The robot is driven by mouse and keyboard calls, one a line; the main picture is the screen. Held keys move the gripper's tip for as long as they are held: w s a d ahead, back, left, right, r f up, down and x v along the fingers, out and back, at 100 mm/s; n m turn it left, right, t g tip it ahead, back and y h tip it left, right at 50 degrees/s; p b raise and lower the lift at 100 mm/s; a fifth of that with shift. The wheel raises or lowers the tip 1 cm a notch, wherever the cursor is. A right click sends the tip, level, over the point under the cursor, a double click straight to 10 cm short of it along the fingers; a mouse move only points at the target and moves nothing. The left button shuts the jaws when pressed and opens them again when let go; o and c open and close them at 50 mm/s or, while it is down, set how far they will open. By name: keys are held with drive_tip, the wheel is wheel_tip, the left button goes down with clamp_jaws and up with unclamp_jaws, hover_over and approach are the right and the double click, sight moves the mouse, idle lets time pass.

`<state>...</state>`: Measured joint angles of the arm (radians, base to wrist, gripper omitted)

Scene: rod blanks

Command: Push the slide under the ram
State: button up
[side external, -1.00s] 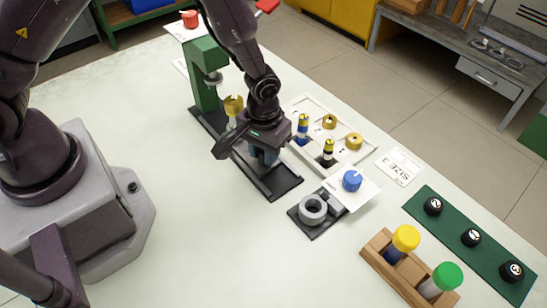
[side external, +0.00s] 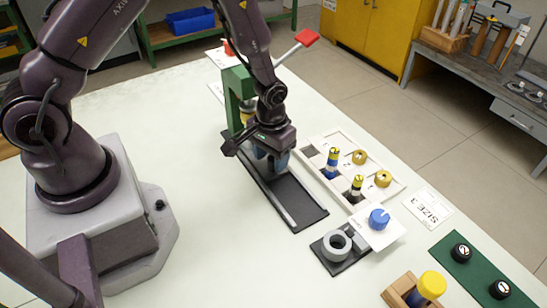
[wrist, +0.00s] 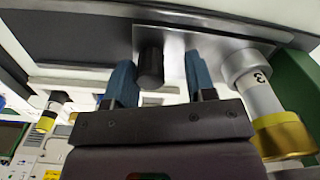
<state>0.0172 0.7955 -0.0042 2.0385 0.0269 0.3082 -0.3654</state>
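The slide is a pale metal plate (wrist: 208,40) with a black knob (wrist: 150,66) in the wrist view. A grey rod marked 3 (wrist: 262,98) with a gold cap (wrist: 285,138) stands at the slide's right end. In the side view the gold cap (side external: 246,114) is at the green press (side external: 232,92); the ram is mostly hidden. My gripper (side external: 270,163) is low over the black rail (side external: 300,203). In the wrist view its blue fingers (wrist: 160,76) are apart, one each side of the knob; the left finger is close to it, with a gap on the right.
A white tray (side external: 322,139) with banded rods and gold caps lies right of the rail. A black fixture with a grey ring (side external: 337,242) and a blue knob (side external: 379,219) are nearer. The red lever (side external: 306,38) rises behind my arm. The table left of the rail is clear.

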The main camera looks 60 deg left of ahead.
drive_tip(key=shift+d, duration=0.2)
drive_tip(key=shift+r, duration=0.55)
wheel_tip(320, 180, up, 12)
drive_tip(key=shift+f, duration=0.1)
drive_tip(key=s+a+r+m+t, duration=0.1)
drive_tip(key=s+r+m+t, duration=0.2)
drive_tip(key=s+r, duration=1.2)
wheel_tip(320, 180, up, 4)
drive_tip(key=t, duration=0.2)
drive_tip(key=shift+s+m+t, duration=0.2)
drive_tip(key=shift+m+t, duration=0.1)
